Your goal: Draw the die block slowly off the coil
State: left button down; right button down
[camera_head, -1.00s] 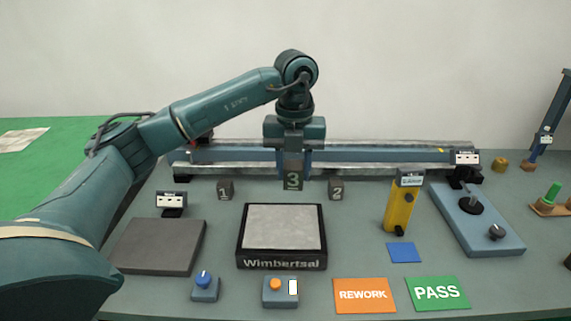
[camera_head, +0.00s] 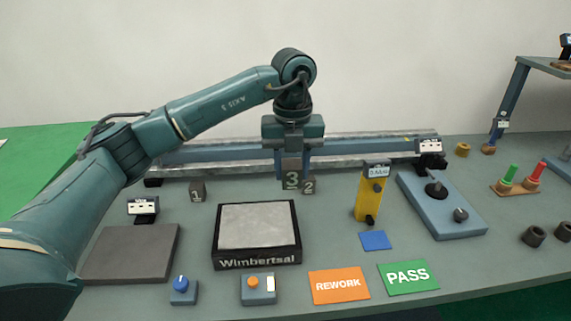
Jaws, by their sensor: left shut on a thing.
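My left gripper (camera_head: 292,164) points down near the back of the bench and is shut on a dark die block marked 3 (camera_head: 291,181). The block looks larger than its neighbours and seems held above the bench; its exact height is unclear. Die block 1 (camera_head: 197,191) stands to the left. Die block 2 (camera_head: 308,187) is just right of the held block in the picture. A black-framed plate with a pale top, lettered Wimbertsal (camera_head: 257,262), lies in front of the gripper. I cannot tell which part is the coil. My right gripper is not in view.
A long rail (camera_head: 225,155) runs behind the gripper. A yellow post (camera_head: 370,200) and a blue-grey panel with knobs (camera_head: 443,215) stand right. A dark pad (camera_head: 130,253), button boxes (camera_head: 259,289), REWORK (camera_head: 339,286) and PASS (camera_head: 408,277) cards lie in front.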

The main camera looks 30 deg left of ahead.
pick_arm(q)
jog(key=shift+d+r, duration=0.1)
jog(key=shift+r, duration=0.05)
jog(key=w+d+p, duration=0.2)
jog(key=d, duration=0.5)
jog(key=shift+w+d+r, duration=0.25)
jog(key=shift+d+r, duration=0.1)
jog(key=shift+r, duration=0.1)
dwell(0.4)
jog(key=w+d+r, duration=0.1)
jog(key=w+d, duration=0.1)
jog(key=d, duration=0.6)
jog(key=shift+w, duration=0.25)
dwell(0.7)
jog(key=w+d+r, duration=0.1)
jog(key=w+d, duration=0.1)
jog(key=d, duration=0.5)
jog(key=shift+w+d, duration=0.25)
jog(key=shift+d, duration=0.1)
dwell(0.7)
jog(key=shift+a, duration=0.1)
dwell(0.5)
